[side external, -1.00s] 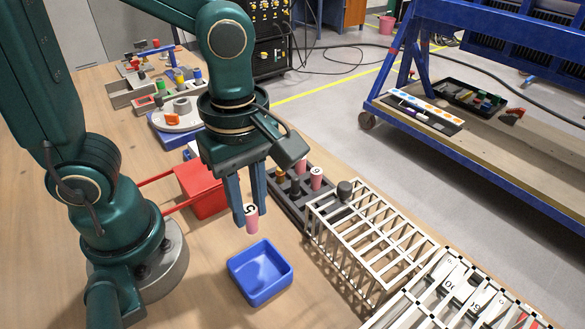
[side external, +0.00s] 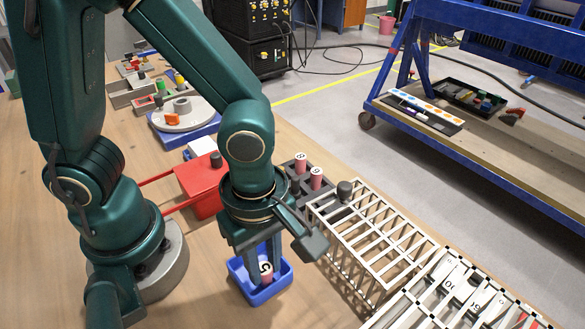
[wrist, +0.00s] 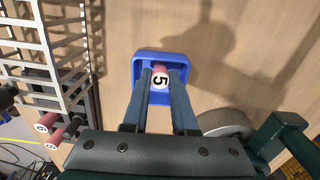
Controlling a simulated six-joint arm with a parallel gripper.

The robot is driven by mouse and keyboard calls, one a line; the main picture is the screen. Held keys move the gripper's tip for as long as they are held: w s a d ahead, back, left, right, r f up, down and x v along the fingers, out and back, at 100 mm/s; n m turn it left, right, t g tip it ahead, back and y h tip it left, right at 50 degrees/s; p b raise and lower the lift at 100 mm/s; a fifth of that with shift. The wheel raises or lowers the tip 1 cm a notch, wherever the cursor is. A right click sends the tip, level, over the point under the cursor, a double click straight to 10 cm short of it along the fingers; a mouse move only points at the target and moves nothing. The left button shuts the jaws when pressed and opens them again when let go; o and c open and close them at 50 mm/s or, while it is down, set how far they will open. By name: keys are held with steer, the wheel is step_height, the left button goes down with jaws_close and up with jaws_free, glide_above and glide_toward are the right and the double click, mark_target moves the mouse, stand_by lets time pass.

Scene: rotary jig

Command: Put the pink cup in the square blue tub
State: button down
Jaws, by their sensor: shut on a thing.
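The pink cup (side external: 266,272), with a white label marked 5, is between the fingers of my gripper (side external: 260,264). My gripper is shut on it. In the side external view the cup is within the outline of the square blue tub (side external: 285,279), low near its floor; I cannot tell whether it touches the floor. In the wrist view the cup (wrist: 160,80) shows between the two blue-grey fingertips of my gripper (wrist: 160,84), with the tub (wrist: 143,54) around it. The fingers hide part of the cup and tub.
A white slatted rack (side external: 385,245) stands right of the tub. A dark tray holds other pink cups (side external: 316,178) behind it. A red box (side external: 197,183) is behind to the left. A rotary jig (side external: 183,114) stands farther back. Bare wood lies in front of the tub.

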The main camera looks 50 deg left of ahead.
mark_target(265, 268)
steer(key=shift+f, duration=0.1)
steer(key=c, duration=1)
jaws_free()
step_height(265, 268, up, 12)
steer(key=w+a+m+t, duration=0.1)
steer(key=a+m+t, duration=0.4)
steer(key=a+m, duration=0.5)
steer(key=m, duration=0.8)
steer(key=shift+w+a+r+t, duration=0.25)
steer(key=shift+a+r+t, duration=0.05)
steer(key=shift+r, duration=0.05)
